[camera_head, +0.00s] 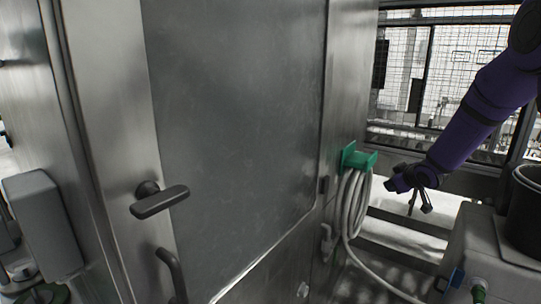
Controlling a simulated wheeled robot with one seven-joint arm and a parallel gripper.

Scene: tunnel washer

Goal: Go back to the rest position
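My purple arm (478,112) reaches in from the upper right and slants down to the left. My gripper (412,203) is at its lower end, small and dark, just right of the green hose holder in the picture. Its fingers hang in free air with nothing visible between them. They look spread apart. No other object of the task shows.
A large grey metal door (235,120) with a dark handle (160,201) fills the left and middle. A green hose holder (358,160) carries a coiled grey hose (352,200). A black bucket (525,215) stands at the right edge. A mesh fence (460,70) is behind.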

